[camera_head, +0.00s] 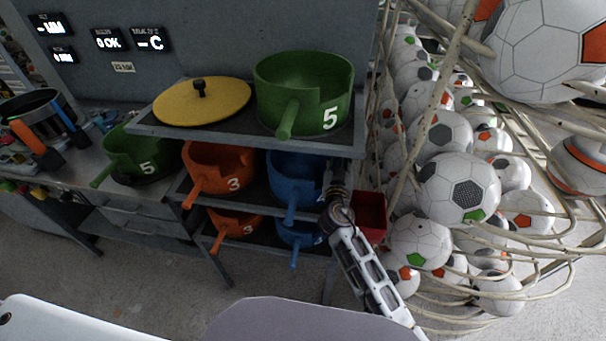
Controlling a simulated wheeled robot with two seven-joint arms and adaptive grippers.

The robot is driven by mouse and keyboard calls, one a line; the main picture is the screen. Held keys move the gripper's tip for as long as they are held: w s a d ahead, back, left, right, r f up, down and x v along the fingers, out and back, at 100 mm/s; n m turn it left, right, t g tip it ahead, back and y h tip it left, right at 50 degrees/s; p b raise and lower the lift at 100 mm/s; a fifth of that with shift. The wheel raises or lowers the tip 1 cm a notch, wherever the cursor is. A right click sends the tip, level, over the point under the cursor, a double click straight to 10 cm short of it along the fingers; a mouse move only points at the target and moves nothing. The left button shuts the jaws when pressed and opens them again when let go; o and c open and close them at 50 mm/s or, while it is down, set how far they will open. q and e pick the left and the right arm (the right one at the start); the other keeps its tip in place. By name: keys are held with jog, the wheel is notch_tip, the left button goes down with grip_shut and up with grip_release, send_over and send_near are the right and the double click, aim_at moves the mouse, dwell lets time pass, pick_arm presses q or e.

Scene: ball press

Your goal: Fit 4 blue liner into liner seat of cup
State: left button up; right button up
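A blue pot-shaped piece (290,172) with a handle sits on the middle shelf, partly behind my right arm. A second blue piece (297,236) sits on the lower shelf; its number is mostly hidden. I cannot tell which is the 4 blue liner, and no cup with a liner seat can be made out for certain. My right gripper (335,185) is at the right end of the middle shelf, beside the upper blue piece. Its fingers are dark and small, so opening and contact are unclear. My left gripper is out of view.
A green pot marked 5 (305,88) and a yellow lid (201,101) are on the top shelf. Orange pots marked 3 (218,168) stand left of the blue pieces. Another green pot (138,152) is on the counter. A red box (371,214) and ball rack (440,180) crowd the right.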

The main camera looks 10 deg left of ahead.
jog(key=c, duration=0.4)
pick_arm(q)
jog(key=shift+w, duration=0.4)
pick_arm(e)
grip_shut()
jog(key=shift+r, duration=0.15)
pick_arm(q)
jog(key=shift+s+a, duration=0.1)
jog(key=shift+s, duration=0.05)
